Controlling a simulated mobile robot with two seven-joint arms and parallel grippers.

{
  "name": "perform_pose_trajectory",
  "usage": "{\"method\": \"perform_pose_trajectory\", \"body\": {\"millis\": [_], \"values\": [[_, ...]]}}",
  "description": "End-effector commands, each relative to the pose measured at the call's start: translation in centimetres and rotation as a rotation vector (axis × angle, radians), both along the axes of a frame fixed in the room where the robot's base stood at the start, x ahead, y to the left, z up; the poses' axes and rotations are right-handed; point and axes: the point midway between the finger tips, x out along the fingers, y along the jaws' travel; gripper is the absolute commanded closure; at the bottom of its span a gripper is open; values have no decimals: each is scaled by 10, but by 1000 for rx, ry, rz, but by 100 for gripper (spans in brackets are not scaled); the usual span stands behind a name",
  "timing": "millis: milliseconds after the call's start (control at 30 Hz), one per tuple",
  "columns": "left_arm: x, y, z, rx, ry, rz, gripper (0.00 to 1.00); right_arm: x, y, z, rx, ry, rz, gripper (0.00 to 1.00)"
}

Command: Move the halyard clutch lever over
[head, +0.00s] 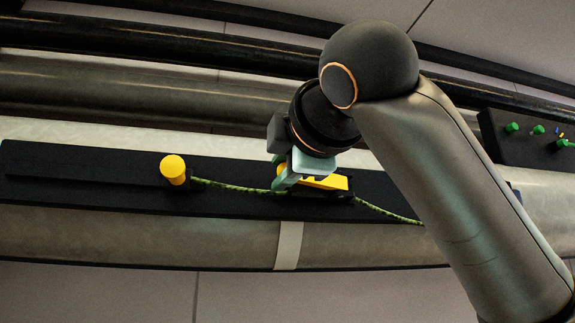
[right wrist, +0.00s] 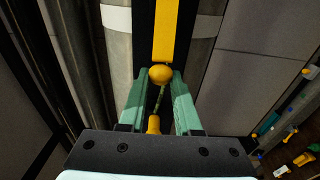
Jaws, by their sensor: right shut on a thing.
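The halyard clutch lever (head: 328,183) is a yellow bar on a long black board (head: 90,178). In the right wrist view the lever (right wrist: 166,32) runs up the picture and ends in a round yellow knob (right wrist: 160,74). My right gripper (head: 285,178) is at the lever's left end. Its pale green fingers (right wrist: 160,80) are shut on the knob, one on each side. A green speckled rope (head: 232,187) runs from a yellow peg (head: 173,167) at left past the lever to the right. My fingers partly hide the lever's end in the head view.
The board lies along a thick pale spar (head: 130,230) with a light band (head: 289,246). Dark tubes (head: 170,38) run behind it. A black panel (head: 515,148) with green knobs stands at right, partly behind my arm. The room below the spar is clear.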

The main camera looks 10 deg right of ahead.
Motion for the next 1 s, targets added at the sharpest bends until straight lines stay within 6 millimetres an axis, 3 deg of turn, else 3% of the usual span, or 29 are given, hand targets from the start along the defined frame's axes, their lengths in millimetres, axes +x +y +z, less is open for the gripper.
{"method": "perform_pose_trajectory", "body": {"millis": [200, 633, 967, 1000], "values": [[0, 0, 0, 0, 0, 0, 0, 2, 1, 1, 0, -2, 3, 99], [0, 0, 0, 0, 0, 0, 0, 28, 8, 1, 1, -2, 1, 99], [0, 0, 0, 0, 0, 0, 0, 30, 9, 1, 0, -4, 2, 99], [0, 0, 0, 0, 0, 0, 0, 30, 9, 1, 0, -4, 2, 64]]}}
